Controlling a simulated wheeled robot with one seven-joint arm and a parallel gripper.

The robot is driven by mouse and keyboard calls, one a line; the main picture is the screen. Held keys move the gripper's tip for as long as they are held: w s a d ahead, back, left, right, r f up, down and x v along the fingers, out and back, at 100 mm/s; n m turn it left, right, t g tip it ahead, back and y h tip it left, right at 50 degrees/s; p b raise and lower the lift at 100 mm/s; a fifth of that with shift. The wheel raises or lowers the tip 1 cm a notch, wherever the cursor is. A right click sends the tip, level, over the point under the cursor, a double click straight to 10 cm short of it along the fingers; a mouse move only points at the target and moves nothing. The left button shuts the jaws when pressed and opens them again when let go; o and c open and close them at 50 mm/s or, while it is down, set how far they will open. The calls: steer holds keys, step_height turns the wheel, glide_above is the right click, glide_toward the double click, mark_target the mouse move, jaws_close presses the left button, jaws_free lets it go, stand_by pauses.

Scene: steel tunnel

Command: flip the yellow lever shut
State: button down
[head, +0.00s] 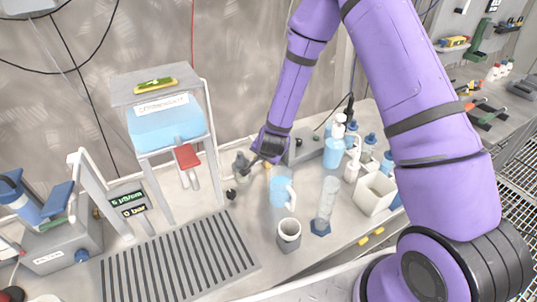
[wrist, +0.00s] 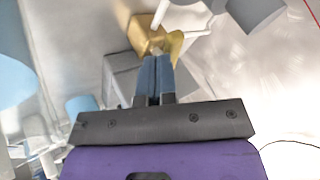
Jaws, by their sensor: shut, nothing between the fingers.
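The yellow lever (wrist: 147,36) shows in the wrist view as a gold-yellow block with a flared piece at its right, just beyond my fingertips. My gripper (wrist: 157,58) is shut with its two blue fingers together and nothing between them. The fingertips overlap the lower edge of the yellow piece; I cannot tell whether they touch it. In the head view my gripper (head: 262,161) is low over the back of the bench, and only a small yellow bit (head: 268,171) shows beside it. The wrist hides most of the lever there.
A grey fitting (head: 242,164) stands just left of my gripper. A blue mug (head: 282,192), a grey cup (head: 289,233) and a clear cylinder (head: 326,203) stand in front. Bottles (head: 335,150) and a white box (head: 374,193) are at right. A slotted drain (head: 180,262) lies front left.

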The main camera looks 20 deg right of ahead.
steer(key=m, duration=0.1)
steer(key=w+a+m+h, duration=0.1)
steer(key=m+h, duration=0.1)
steer(key=shift+w+a+m+g, duration=0.25)
steer(key=shift+a+m+g, duration=0.05)
steer(key=shift+a+m, duration=0.1)
steer(key=shift+w+a, duration=0.1)
stand_by(0.5)
steer(key=shift+r, duration=0.5)
step_height(320, 180, up, 3)
steer(key=shift+f, duration=0.15)
steer(key=s, duration=0.5)
steer(key=s+r, duration=0.1)
steer(key=s, duration=0.4)
steer(key=s+d, duration=0.1)
steer(key=s, duration=0.5)
steer(key=shift+d+r, duration=0.1)
steer(key=shift+r, duration=0.05)
